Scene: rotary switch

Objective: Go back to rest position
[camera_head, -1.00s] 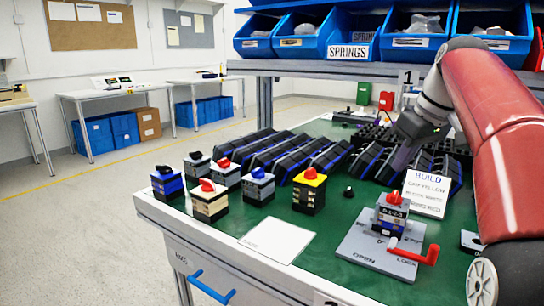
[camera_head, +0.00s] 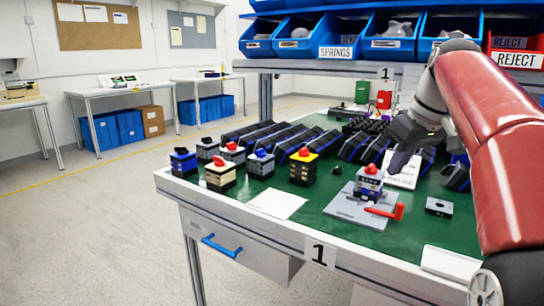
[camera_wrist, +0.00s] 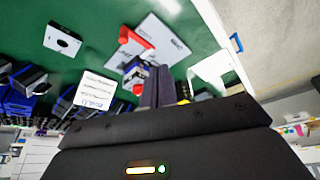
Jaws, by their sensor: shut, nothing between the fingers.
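My gripper (camera_head: 398,168) is in the air over the right part of the green table, above and behind the switch fixture. Its narrow fingers (camera_wrist: 155,88) are together and empty in the wrist view. A small switch (camera_head: 368,184) with a red knob stands upright in the grey fixture plate (camera_head: 345,206), apart from my fingers. The fixture's red lever (camera_head: 388,211) points right. In the wrist view the switch is partly hidden behind my fingers.
Several finished switches (camera_head: 303,168) stand at the table's left. Rows of black bins (camera_head: 285,140) lie behind. A build card (camera_head: 403,178) stands beside my fingers. Blue bins (camera_head: 390,45) hang on the shelf above. A grey block (camera_head: 438,207) lies right of the fixture.

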